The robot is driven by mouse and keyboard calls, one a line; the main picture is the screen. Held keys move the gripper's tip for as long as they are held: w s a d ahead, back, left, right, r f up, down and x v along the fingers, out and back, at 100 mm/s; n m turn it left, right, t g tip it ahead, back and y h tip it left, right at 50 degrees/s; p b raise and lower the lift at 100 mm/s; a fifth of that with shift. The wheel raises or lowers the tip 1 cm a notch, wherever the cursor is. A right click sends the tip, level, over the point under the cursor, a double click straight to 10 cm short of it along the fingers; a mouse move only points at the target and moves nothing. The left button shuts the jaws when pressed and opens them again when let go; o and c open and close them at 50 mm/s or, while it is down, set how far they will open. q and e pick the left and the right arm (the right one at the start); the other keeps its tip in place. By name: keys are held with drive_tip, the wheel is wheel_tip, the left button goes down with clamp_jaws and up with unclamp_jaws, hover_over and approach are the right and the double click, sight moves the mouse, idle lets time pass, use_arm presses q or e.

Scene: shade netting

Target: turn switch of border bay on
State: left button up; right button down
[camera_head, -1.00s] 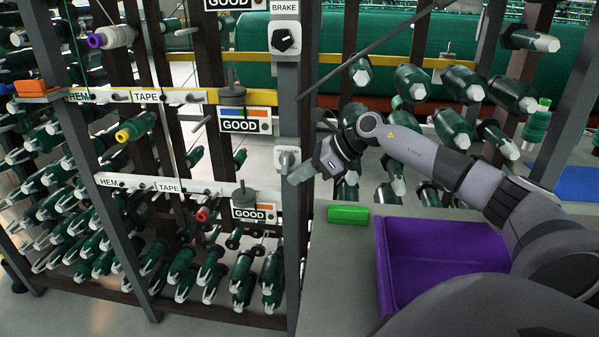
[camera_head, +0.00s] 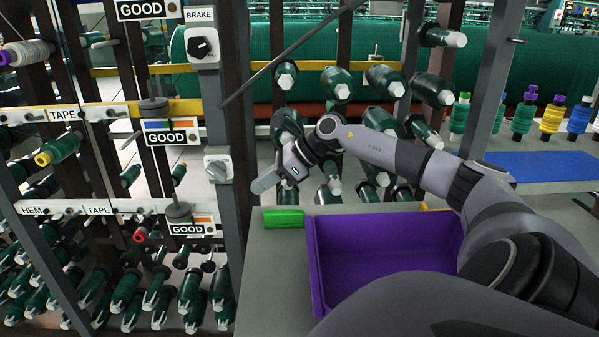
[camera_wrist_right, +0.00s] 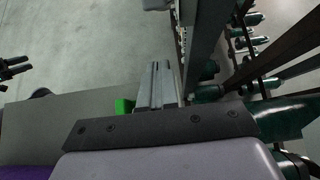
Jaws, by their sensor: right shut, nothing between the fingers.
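A grey rotary switch (camera_head: 218,168) sits on a pale plate on the grey post, left of my right gripper. I cannot read its label or tell its setting. Higher on the same post is a black rotary switch (camera_head: 202,45) under a BRAKE label. No label reading border bay is legible. My right gripper (camera_head: 264,184) is shut and empty, its fingertips pointing left, a short gap right of the grey switch and apart from it. In the right wrist view its shut fingers (camera_wrist_right: 158,84) point up the picture beside the post.
A green block (camera_head: 284,218) and a purple bin (camera_head: 385,262) rest on the grey table (camera_head: 262,285) below my right arm. A dark slanted rod (camera_head: 290,50) crosses above the arm. Racks of green spools stand behind and left. A blue shelf (camera_head: 545,166) is at right.

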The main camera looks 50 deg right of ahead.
drive_tip(key=shift+s+d+f+b, duration=0.2)
drive_tip(key=shift+s+d+b, duration=0.15)
drive_tip(key=shift+s+d, duration=0.5)
drive_tip(key=shift+s+d+f+b, duration=0.15)
drive_tip(key=shift+s+d+b, duration=0.2)
drive_tip(key=shift+s+d, duration=0.45)
drive_tip(key=shift+s+d+r, duration=0.1)
drive_tip(key=shift+s, duration=0.6)
use_arm(q)
drive_tip(key=shift+w+f, duration=0.15)
drive_tip(key=shift+f, duration=0.35)
use_arm(e)
drive_tip(key=shift+s+d, duration=0.45)
drive_tip(key=shift+d, duration=0.05)
use_arm(q)
drive_tip(key=w+a+r+p, duration=0.1)
drive_tip(key=a+r+p, duration=0.2)
drive_tip(key=r+p, duration=0.4)
drive_tip(key=p, duration=0.2)
drive_tip(key=shift+r+p, duration=0.15)
drive_tip(key=shift+p, duration=0.2)
use_arm(e)
drive_tip(key=w+a+r+g+h, duration=0.1)
drive_tip(key=w+r, duration=0.2)
drive_tip(key=r, duration=1.1)
drive_tip(key=shift+a+r, duration=0.25)
drive_tip(key=shift+a, duration=0.05)
